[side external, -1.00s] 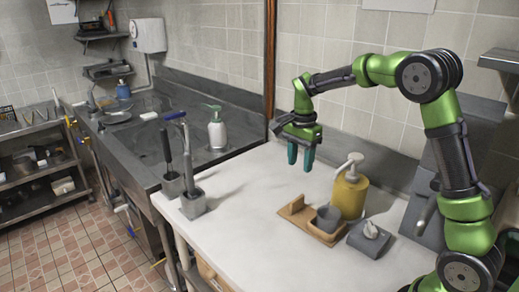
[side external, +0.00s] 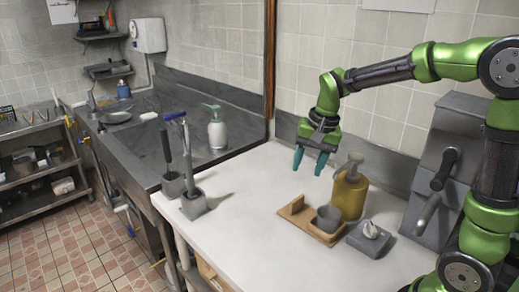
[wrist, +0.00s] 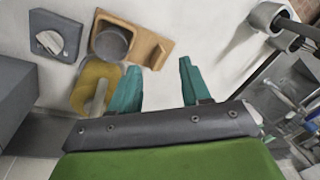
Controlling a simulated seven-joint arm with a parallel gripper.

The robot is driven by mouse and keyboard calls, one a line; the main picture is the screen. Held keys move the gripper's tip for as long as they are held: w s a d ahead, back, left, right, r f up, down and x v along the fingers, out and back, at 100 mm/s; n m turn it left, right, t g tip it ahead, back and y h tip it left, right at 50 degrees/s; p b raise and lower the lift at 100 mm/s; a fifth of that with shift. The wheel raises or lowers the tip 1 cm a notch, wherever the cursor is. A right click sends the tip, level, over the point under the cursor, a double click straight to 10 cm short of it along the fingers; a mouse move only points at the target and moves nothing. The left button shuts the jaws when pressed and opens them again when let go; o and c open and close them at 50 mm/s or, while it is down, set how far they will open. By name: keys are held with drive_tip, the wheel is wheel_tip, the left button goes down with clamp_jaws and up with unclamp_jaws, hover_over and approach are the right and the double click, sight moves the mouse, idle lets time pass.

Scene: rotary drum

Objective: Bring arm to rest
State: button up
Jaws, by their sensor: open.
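My gripper (side external: 310,161) has two teal fingers and hangs above the white counter (side external: 255,235), near the back wall. The fingers are apart with nothing between them. It is left of and higher than the yellow pump bottle (side external: 350,190), and apart from it. In the wrist view my gripper (wrist: 158,85) also shows open, with bare counter beyond the fingertips. The yellow bottle (wrist: 92,88) lies left of the fingers there, partly covered by the left finger.
A wooden holder (side external: 292,209) with a grey cup (side external: 329,217) stands in front of the bottle, beside a grey block (side external: 370,238). A grey machine with a handle (side external: 440,170) stands at right. Two upright tools in grey bases (side external: 193,206) stand at left. The counter's middle is clear.

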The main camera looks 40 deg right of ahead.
drive_tip(key=s+a+r+n+t, duration=0.2)
drive_tip(key=s+a+n, duration=0.1)
drive_tip(key=s, duration=0.4)
drive_tip(key=s+a+r+n+t+y, duration=0.1)
drive_tip(key=s+a+r+n+t, duration=0.1)
drive_tip(key=s, duration=0.4)
drive_tip(key=a+n+t, duration=0.1)
drive_tip(key=a, duration=0.1)
drive_tip(key=shift+s+a+r, duration=0.35)
drive_tip(key=shift+s+r, duration=0.05)
drive_tip(key=shift+c, duration=0.6)
